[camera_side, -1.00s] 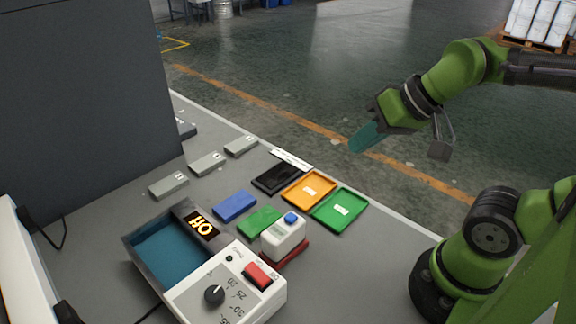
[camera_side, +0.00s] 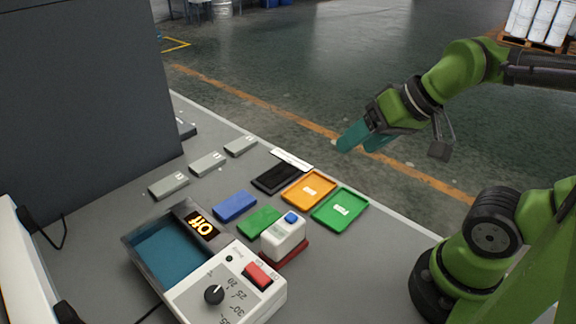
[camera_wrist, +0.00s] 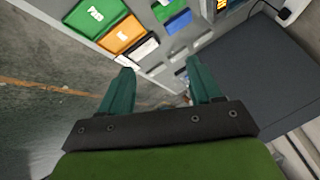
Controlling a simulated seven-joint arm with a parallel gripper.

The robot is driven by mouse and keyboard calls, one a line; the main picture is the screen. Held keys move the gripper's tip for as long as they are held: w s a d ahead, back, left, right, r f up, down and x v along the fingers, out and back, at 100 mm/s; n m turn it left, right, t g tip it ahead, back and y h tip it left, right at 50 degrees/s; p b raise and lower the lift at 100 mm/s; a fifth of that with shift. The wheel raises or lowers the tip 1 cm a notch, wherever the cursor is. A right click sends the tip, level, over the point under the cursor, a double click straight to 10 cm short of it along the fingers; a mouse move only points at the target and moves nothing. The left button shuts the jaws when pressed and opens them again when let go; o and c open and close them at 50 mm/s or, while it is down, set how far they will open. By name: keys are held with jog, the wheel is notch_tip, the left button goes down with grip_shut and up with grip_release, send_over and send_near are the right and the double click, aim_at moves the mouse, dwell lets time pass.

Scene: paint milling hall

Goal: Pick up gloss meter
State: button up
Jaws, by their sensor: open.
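The likely gloss meter (camera_side: 284,239) is a small white block with a blue button on top. It stands upright on a red panel (camera_side: 291,255) on the grey bench, behind the white control box. I cannot make it out in the wrist view. My gripper (camera_side: 358,142) has teal fingers and is open and empty. It hangs high in the air beyond the bench's far edge, well apart from the white block. In the wrist view my gripper (camera_wrist: 160,72) shows both fingers spread with nothing between them.
Near the white block lie a green panel (camera_side: 260,221), a blue panel (camera_side: 235,205) and black (camera_side: 276,179), orange (camera_side: 309,190) and green (camera_side: 340,209) trays. A control box (camera_side: 228,290) with a teal basin stands in front. Several grey blocks (camera_side: 207,163) lie near a dark cabinet (camera_side: 85,100).

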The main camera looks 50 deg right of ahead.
jog(key=shift+o, duration=1.1)
